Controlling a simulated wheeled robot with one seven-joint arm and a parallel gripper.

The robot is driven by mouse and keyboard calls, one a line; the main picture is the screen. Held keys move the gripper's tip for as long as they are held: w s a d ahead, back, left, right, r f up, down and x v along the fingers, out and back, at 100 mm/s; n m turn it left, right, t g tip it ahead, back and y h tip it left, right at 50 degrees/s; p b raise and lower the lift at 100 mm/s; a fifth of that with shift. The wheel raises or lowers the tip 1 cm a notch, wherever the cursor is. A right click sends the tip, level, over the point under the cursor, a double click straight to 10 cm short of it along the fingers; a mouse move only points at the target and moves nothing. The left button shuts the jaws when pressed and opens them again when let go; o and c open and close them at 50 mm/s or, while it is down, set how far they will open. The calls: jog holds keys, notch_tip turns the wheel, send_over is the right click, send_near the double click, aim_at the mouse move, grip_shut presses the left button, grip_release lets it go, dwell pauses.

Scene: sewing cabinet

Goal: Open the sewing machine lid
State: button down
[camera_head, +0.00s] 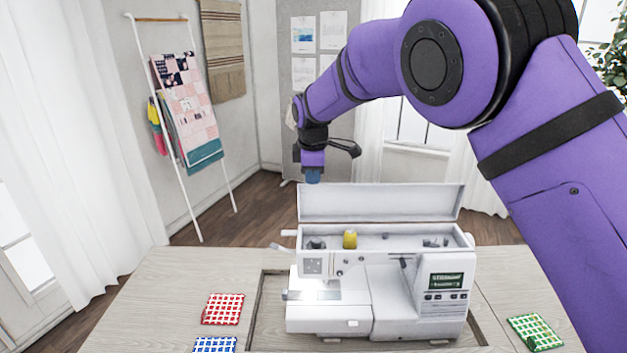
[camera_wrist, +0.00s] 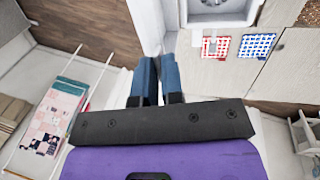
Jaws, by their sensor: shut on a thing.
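The white sewing machine (camera_head: 390,280) stands in the recess of a wooden cabinet table. Its lid (camera_head: 385,203) is raised and stands about upright along the back of the machine, so the top compartment shows, with a yellow spool (camera_head: 350,240) inside. My gripper (camera_head: 313,176) is at the upper left edge of the lid, pointing down. In the wrist view, my blue fingers (camera_wrist: 160,65) are close together with a pale strip of the lid (camera_wrist: 163,40) between them. The gripper is shut on the lid. The exact contact is small and partly hidden by the fingers.
A red checked cloth square (camera_head: 222,309) and a blue one (camera_head: 214,345) lie left of the machine. A green one (camera_head: 535,332) lies at the right. A ladder rack (camera_head: 183,125) with fabrics leans on the wall at the left.

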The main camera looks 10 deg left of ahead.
jog(key=shift+w+a+f, duration=0.1)
jog(key=shift+w+a, duration=0.1)
jog(key=shift+w, duration=0.55)
jog(key=c, duration=1.3)
grip_release()
jog(key=v, duration=1)
jog(key=shift+s+r, duration=0.1)
jog(key=shift+r, duration=0.3)
